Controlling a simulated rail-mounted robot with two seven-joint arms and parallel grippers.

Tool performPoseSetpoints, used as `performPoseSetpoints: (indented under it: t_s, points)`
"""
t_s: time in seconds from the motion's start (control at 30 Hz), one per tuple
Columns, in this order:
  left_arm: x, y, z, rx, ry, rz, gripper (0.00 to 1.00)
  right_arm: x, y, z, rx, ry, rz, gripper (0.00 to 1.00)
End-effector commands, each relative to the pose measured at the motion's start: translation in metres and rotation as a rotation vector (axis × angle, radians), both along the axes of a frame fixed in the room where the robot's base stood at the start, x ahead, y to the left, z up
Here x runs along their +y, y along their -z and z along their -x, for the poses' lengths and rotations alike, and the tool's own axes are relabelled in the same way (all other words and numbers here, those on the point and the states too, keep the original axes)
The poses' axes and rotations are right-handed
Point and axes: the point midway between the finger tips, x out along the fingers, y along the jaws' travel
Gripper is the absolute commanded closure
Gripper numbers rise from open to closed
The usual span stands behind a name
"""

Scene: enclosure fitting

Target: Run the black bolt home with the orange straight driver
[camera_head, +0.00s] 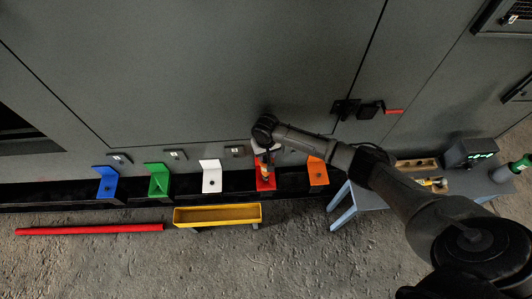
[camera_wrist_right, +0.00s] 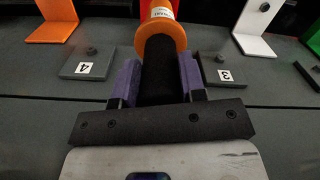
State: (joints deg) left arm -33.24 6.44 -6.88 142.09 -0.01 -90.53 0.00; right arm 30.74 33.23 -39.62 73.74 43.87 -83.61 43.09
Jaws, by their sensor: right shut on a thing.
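My right gripper (camera_head: 263,150) is at the red bracket (camera_head: 265,180) in the head view. In the right wrist view my right gripper (camera_wrist_right: 158,82) has its two purple pads shut on the black handle of the orange driver (camera_wrist_right: 160,35). The driver's orange collar with a white label lies beyond the pads, and its tip is hidden. In the head view a bit of the orange driver (camera_head: 266,169) shows against the red bracket. Dark bolt heads stand on plates 4 (camera_wrist_right: 92,50) and 3 (camera_wrist_right: 220,57). I cannot tell which bolt is the black one. My left gripper is not in view.
Blue (camera_head: 106,182), green (camera_head: 158,180), white (camera_head: 211,176) and orange (camera_head: 317,171) brackets line the black rail under the grey enclosure. A yellow tray (camera_head: 217,222) and red bar (camera_head: 90,229) are on the floor. A blue-grey table (camera_head: 345,205) stands right.

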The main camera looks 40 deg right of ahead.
Motion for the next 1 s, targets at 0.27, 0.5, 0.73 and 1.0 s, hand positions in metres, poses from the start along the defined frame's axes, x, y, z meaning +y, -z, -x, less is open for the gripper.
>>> performPoseSetpoints:
  t_s: [0.27, 0.5, 0.73, 1.0]
  points:
    - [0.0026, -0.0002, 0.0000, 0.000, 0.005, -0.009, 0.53, -0.0001, 0.0010, -0.0013, -0.004, 0.000, -0.001, 1.00]
    - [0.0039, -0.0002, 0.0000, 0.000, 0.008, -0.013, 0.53, -0.0002, 0.0034, -0.0012, -0.004, 0.000, -0.001, 1.00]
    - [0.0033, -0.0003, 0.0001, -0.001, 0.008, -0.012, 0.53, -0.0003, 0.0058, -0.0012, -0.004, 0.001, -0.001, 1.00]
    - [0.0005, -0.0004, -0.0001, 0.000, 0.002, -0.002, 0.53, -0.0002, 0.0082, -0.0010, -0.003, 0.001, 0.000, 1.00]
